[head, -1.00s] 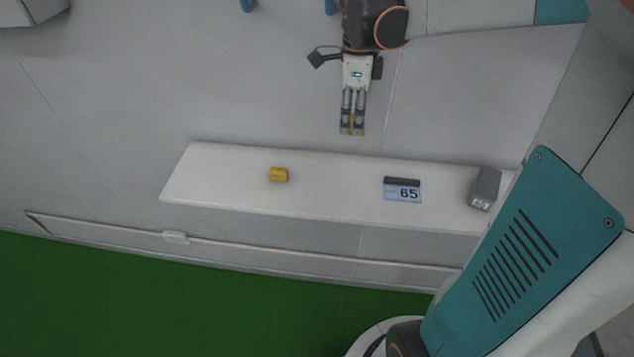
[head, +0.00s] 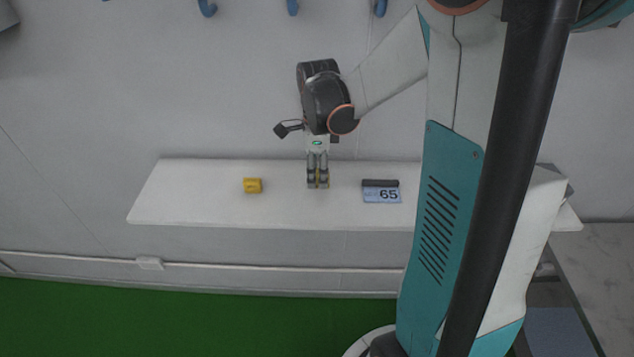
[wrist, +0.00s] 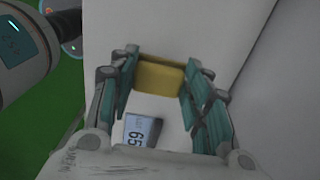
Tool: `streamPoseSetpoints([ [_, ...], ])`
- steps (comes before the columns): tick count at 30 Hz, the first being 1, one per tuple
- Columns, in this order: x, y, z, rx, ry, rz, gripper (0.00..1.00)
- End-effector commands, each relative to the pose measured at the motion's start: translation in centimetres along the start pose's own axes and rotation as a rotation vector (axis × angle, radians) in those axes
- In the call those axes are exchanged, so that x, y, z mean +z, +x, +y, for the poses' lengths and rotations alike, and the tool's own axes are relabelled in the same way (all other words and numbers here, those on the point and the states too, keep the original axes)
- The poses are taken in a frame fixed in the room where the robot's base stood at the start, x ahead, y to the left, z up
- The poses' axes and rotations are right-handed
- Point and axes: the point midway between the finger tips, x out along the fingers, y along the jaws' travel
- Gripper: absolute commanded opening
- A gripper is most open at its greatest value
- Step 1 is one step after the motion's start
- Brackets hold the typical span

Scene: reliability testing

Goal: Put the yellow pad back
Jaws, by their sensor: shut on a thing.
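My gripper (head: 317,183) points down over the white shelf, between a yellow block and a small display. It is shut on the yellow pad (wrist: 160,74), which sits between the fingertips in the wrist view. In the head view only a thin yellow strip of the pad shows between the fingers. I cannot tell whether the pad touches the shelf (head: 205,208). A separate small yellow block (head: 253,185) lies on the shelf to the left of my gripper, apart from it.
A display reading 65 (head: 381,192) stands on the shelf just right of my gripper; it also shows in the wrist view (wrist: 141,130). Blue hooks (head: 292,7) are on the wall above. The shelf's left end is clear. My arm hides the shelf's right part.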

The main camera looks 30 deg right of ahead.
Motion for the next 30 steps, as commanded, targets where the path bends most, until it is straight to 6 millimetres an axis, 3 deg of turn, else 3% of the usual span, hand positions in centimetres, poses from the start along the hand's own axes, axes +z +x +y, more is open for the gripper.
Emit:
streamPoseSetpoints([
  [9, 0.0, 3.6, 0.0, 0.0, 0.0, 0.0, 0.18],
  [21, 0.0, 4.2, 0.0, 0.0, 0.0, 0.0, 0.18],
  [22, 0.0, 4.1, 0.0, 0.0, 0.0, 0.0, 0.49],
  [24, 0.0, 4.0, 0.0, 0.0, 0.0, 0.0, 0.64],
  [30, 0.0, 4.0, 0.0, 0.0, 0.0, 0.0, 0.64],
])
